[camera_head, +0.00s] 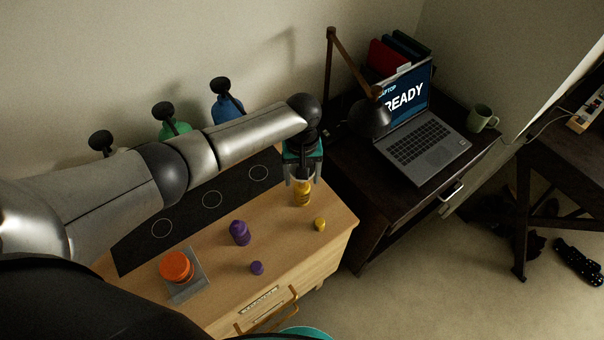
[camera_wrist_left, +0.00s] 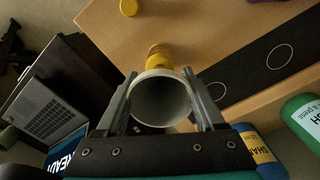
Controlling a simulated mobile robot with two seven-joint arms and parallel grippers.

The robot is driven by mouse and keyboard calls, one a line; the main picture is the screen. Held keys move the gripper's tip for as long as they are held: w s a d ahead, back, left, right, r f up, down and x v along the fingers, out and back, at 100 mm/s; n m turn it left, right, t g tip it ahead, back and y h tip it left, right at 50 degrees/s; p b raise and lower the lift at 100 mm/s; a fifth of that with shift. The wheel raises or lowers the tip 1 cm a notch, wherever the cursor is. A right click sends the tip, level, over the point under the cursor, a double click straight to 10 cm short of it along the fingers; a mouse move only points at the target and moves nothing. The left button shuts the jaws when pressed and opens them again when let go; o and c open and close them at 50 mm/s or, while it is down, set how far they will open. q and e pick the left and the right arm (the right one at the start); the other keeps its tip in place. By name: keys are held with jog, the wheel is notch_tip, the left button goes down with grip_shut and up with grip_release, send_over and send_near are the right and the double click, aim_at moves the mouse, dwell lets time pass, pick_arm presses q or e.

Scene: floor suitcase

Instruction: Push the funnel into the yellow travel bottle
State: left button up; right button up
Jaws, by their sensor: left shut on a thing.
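The yellow travel bottle (camera_head: 302,196) stands upright near the right end of the wooden cabinet, directly below my left gripper (camera_head: 302,178). My left gripper is shut on the funnel (camera_wrist_left: 161,101), a pale grey cone whose wide round mouth faces the wrist camera. The yellow bottle (camera_wrist_left: 159,54) shows just beyond the funnel's rim in the left wrist view. The funnel's spout is hidden, so I cannot tell whether it is in the bottle's neck. A yellow cap (camera_head: 320,225) lies apart on the cabinet. My right gripper is not in view.
A purple bottle (camera_head: 240,233) and a purple cap (camera_head: 257,268) are on the cabinet, left of the yellow bottle. An orange container (camera_head: 176,267) sits on a grey plate. Green (camera_head: 172,128) and blue (camera_head: 226,107) pump bottles stand behind. A dark desk with a laptop (camera_head: 420,140) is at right.

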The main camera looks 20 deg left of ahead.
pick_arm(q)
jog(key=shift+f+b, duration=0.3)
jog(key=shift+f, duration=0.4)
dwell(0.6)
jog(key=o, duration=1.3)
notch_tip(320, 180, up, 15)
jog(key=p, duration=0.1)
jog(key=shift+r+p, duration=0.15)
jog(key=shift+p, duration=0.15)
